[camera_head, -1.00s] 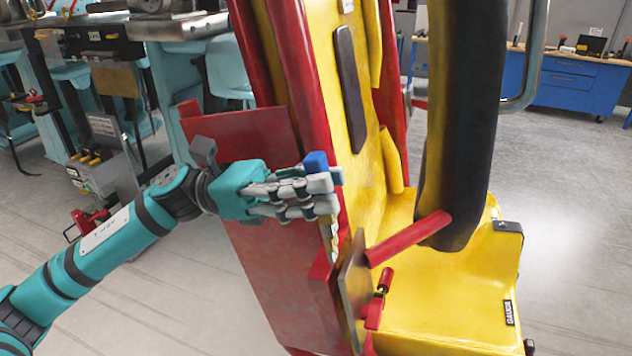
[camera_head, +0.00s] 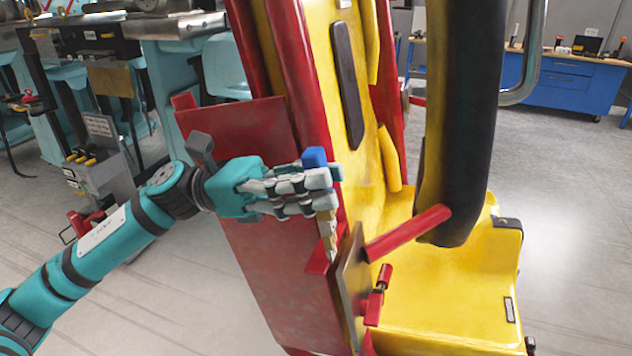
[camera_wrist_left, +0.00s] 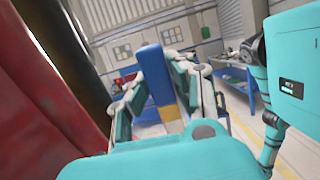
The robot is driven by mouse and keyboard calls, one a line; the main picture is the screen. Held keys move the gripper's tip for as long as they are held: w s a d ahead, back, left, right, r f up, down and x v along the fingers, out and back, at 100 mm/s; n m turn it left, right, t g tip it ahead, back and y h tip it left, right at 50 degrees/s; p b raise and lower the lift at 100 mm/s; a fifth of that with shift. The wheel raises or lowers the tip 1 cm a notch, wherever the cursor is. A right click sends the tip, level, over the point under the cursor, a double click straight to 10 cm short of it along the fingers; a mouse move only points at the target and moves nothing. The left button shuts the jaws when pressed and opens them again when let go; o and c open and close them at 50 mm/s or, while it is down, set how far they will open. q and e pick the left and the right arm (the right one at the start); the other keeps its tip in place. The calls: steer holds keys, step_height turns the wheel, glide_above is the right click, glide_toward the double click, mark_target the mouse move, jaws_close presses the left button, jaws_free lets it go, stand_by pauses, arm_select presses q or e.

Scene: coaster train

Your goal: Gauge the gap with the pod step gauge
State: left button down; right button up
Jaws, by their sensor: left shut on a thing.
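My left gripper (camera_head: 328,176) is shut on the step gauge (camera_head: 316,157), which has a blue top and a tan, stepped lower part that narrows downward. In the left wrist view the gauge's blue block (camera_wrist_left: 156,73) stands between the two fingers. In the head view the gauge points down just above a small red ledge (camera_head: 318,262) beside an upright metal plate (camera_head: 350,285) on the pod seat. I cannot tell whether its tip touches anything. The yellow and red pod seat (camera_head: 450,290) fills the middle. My right gripper is not in view.
A red bar (camera_head: 408,235) and a red clamp handle (camera_head: 378,293) stick out right of the plate. A thick black padded restraint (camera_head: 465,130) hangs over the seat. A grey tool cart (camera_head: 100,165) stands left; a blue workbench (camera_head: 565,80) stands at the back right.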

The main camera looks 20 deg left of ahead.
mark_target(321, 220)
arm_select(q)
steer(key=shift+f+b, duration=0.45)
stand_by(0.6)
steer(key=shift+d+f+b, duration=0.3)
steer(key=shift+f+b, duration=0.7)
steer(key=shift+b, duration=0.05)
steer(key=shift+d+f+b, duration=0.25)
steer(key=shift+f+b, duration=0.7)
steer(key=shift+b, duration=0.1)
stand_by(1.7)
steer(key=shift+r+b, duration=0.1)
steer(key=shift+b, duration=0.35)
stand_by(1.4)
steer(key=shift+s+f, duration=0.1)
steer(key=shift+f, duration=0.15)
stand_by(1.1)
